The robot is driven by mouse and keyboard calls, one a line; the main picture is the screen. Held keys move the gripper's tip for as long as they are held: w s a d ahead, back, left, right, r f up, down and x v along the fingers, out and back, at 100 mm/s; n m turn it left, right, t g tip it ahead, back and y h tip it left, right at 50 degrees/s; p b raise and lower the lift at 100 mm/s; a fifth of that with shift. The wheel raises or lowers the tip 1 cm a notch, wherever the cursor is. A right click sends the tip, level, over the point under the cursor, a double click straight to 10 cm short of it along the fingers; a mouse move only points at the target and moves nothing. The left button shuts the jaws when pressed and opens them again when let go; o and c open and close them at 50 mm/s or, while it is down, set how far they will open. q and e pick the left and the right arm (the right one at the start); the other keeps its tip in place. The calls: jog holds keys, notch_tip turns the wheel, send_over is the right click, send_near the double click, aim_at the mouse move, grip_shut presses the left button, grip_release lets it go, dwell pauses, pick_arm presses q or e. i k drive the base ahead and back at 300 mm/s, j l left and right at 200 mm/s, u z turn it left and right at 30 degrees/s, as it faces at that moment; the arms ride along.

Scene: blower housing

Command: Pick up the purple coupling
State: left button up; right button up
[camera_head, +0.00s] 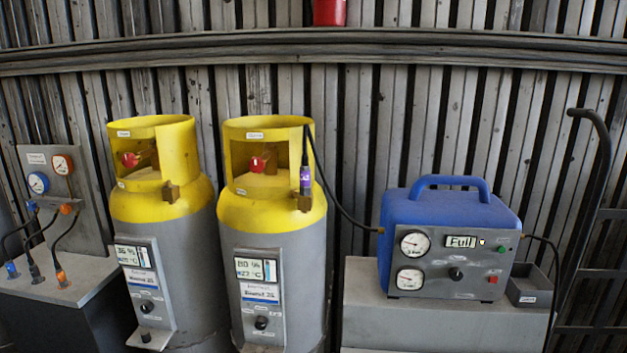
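The purple coupling (305,178) is a small upright sleeve at the right front of the second yellow-topped cylinder's collar. It sits just above a brass fitting (303,199), and I cannot tell whether it is locked on it. A black hose (336,195) rises from the coupling, bends over and runs down right to the blue machine (447,235). Neither of my grippers shows in the head view.
Another yellow-topped cylinder (165,240) stands close on the left. A gauge panel (60,195) with hoses is at far left. The blue machine rests on a grey block (400,325). A hand truck (590,230) stands at right. A ribbed wall is behind.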

aim_at(304, 171)
jog(key=i+j+u, duration=0.2)
jog(key=i+j, duration=0.35)
jog(key=j, duration=0.25)
jog(key=i+j+u, duration=0.25)
jog(key=i+j, duration=0.35)
jog(key=j, duration=0.15)
jog(key=l+z, duration=0.1)
jog(key=z, duration=0.25)
jog(key=l+z, duration=0.15)
jog(key=z, duration=0.2)
jog(key=l+z, duration=0.15)
jog(key=z, duration=0.15)
jog(key=k+l, duration=0.1)
jog(key=l+u, duration=0.05)
jog(key=l, duration=0.05)
